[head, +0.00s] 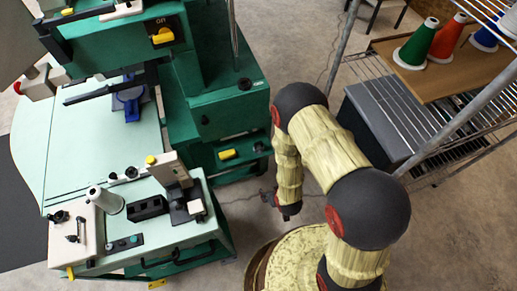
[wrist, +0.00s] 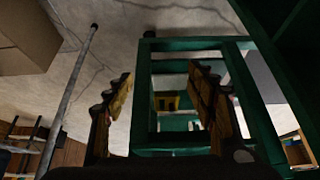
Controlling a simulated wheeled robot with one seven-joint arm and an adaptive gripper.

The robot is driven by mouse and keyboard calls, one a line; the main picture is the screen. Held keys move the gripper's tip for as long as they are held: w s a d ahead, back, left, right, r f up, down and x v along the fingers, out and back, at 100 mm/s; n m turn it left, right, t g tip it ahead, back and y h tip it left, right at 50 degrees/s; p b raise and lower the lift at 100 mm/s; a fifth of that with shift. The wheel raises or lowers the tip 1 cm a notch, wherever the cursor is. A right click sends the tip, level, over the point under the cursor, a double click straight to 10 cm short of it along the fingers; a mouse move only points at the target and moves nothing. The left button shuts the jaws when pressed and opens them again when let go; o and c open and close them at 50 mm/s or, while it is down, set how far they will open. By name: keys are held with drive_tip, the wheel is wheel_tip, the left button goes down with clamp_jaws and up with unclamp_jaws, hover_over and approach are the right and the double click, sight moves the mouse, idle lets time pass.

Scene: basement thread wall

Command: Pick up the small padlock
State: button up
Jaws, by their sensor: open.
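I cannot make out a padlock for certain in either view. My gripper (wrist: 165,85) is open in the wrist view, with its two yellow-and-black fingers spread and nothing between them. Beyond the fingers is a green metal frame (wrist: 192,43), with a small dark yellow item (wrist: 166,102) in the gap, too dark to name. In the head view my gripper (head: 270,197) hangs at the end of the bent arm, over the concrete floor, right of the green machine.
The green machine (head: 228,100) with its pale table (head: 100,145) fills the left. A small console (head: 150,240) carries a white cone and dark parts. At right, a wire rack (head: 440,125) holds a board with green (head: 416,48), orange and blue thread cones. Floor between is clear.

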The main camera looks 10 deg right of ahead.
drive_tip(key=w+a+r+t+y, duration=0.1)
drive_tip(key=w+r+t, duration=0.25)
drive_tip(key=w, duration=0.25)
drive_tip(key=t, duration=0.4)
approach(259, 148)
drive_tip(key=d+x, duration=0.1)
drive_tip(key=x, duration=0.2)
drive_tip(key=shift+y, duration=0.3)
drive_tip(key=shift+a+b+x, duration=0.15)
drive_tip(key=shift+b+x, duration=0.5)
drive_tip(key=shift+x, duration=1.4)
drive_tip(key=shift+a+b+x, duration=0.2)
drive_tip(key=shift+b+x, duration=0.45)
drive_tip(key=shift+x, duration=1.45)
drive_tip(key=shift+s, duration=0.1)
drive_tip(key=c, duration=0.3)
drive_tip(key=c, duration=1)
